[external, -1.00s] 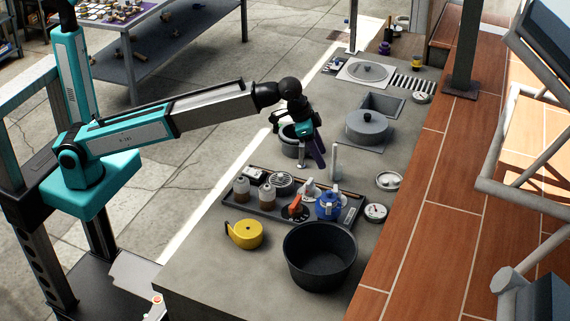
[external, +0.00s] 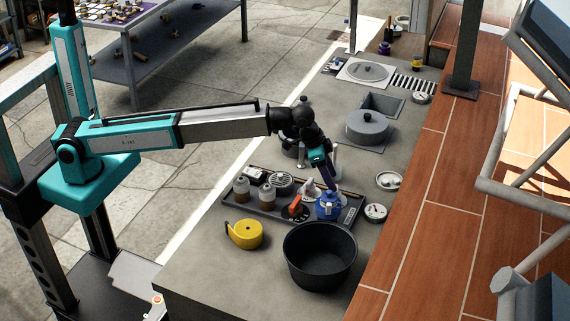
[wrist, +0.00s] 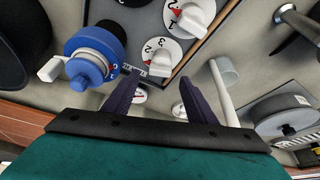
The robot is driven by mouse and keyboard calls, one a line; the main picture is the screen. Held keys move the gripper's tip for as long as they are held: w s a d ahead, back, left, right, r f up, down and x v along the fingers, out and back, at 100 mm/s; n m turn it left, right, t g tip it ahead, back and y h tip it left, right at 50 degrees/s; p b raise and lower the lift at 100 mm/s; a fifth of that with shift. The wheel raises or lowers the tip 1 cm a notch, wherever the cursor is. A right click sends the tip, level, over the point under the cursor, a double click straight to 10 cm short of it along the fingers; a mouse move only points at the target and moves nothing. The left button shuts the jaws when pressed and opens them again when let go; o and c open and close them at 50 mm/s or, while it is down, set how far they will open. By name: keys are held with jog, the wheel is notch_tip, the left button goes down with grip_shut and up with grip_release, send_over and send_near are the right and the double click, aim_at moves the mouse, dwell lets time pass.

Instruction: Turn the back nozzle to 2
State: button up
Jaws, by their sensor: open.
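In the wrist view, two white nozzle knobs sit on round white numbered dials with red marks. One knob (wrist: 195,17) is at the top. The other knob (wrist: 160,68) is lower, in front of the gap between my fingers. I cannot tell for sure which is the back nozzle, or which number either knob points to. In the external view, white knobs (external: 308,188) show on the dark tray (external: 268,212), partly hidden by the blue valve. My gripper (external: 330,184) is open and empty, pointing down over the tray's right end. Its dark fingers also show in the wrist view (wrist: 160,84).
The blue valve (external: 329,206) stands close to my fingertips. A pale upright post (wrist: 224,85) stands close to the right finger.

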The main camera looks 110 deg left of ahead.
jog(key=shift+p+x, duration=0.35)
jog(key=shift+x, duration=1.35)
jog(key=shift+c, duration=0.6)
jog(key=c, duration=1)
jog(key=shift+o, duration=0.2)
jog(key=shift+f+m, duration=0.1)
jog(key=shift+m, duration=0.3)
jog(key=shift+s+a+m+h+b, duration=0.1)
jog(key=shift+m+h+b, duration=0.7)
jog(key=shift+m, duration=0.7)
